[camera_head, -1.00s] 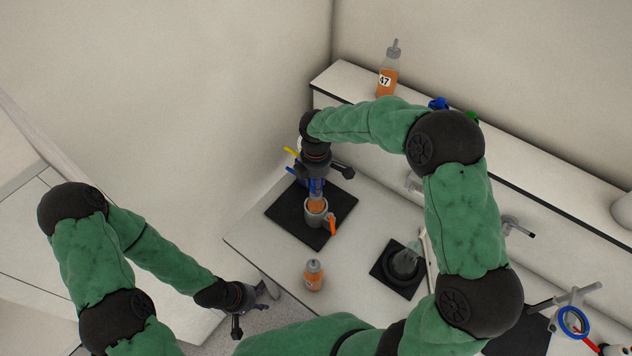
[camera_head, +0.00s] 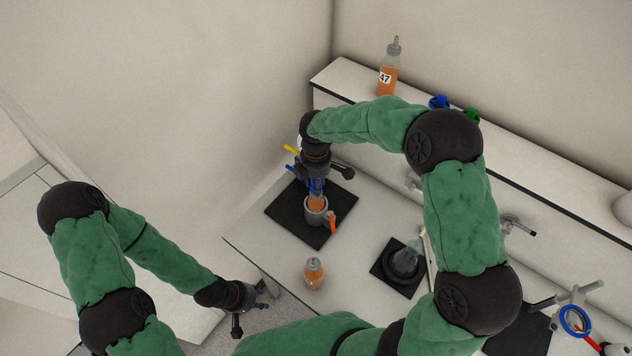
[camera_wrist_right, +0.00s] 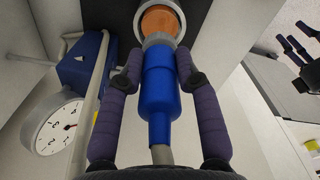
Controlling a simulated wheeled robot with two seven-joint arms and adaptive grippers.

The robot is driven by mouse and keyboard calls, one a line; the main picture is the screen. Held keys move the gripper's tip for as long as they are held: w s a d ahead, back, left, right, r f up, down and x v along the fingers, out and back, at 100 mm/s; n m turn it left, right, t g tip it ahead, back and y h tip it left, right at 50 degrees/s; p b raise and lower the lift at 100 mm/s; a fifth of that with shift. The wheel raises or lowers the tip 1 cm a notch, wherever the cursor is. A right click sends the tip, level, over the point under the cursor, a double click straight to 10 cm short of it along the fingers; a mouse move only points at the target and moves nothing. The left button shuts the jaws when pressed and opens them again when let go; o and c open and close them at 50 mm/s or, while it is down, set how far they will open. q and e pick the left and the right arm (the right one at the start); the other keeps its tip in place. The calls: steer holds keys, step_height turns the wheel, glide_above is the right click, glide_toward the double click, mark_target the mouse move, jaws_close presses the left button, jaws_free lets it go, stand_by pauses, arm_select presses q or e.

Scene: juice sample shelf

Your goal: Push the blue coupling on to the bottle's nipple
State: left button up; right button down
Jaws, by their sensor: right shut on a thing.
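My right gripper (camera_head: 316,183) points down over the black mat at the back left of the bench. In the right wrist view its fingers (camera_wrist_right: 158,82) are shut on the blue coupling (camera_wrist_right: 160,95), one on each side. The coupling's grey collar end faces the bottle with orange juice (camera_head: 316,203), which stands in a grey holder (camera_head: 313,218). The orange shows past the collar in the right wrist view (camera_wrist_right: 159,20). The nipple is hidden, so I cannot tell how far the coupling sits on it. My left gripper (camera_head: 268,290) is at the bench's front-left edge, fingers apart and empty.
An orange lever (camera_head: 332,222) juts from the holder. A second juice bottle (camera_head: 314,274) stands nearer the front. A dial gauge (camera_wrist_right: 52,124) and blue box (camera_wrist_right: 84,68) stand beside the right gripper.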

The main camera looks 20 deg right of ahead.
steer(key=shift+f, duration=0.15)
steer(key=c, duration=0.8)
jaws_free()
step_height(320, 180, up, 12)
steer(key=shift+r, duration=0.1)
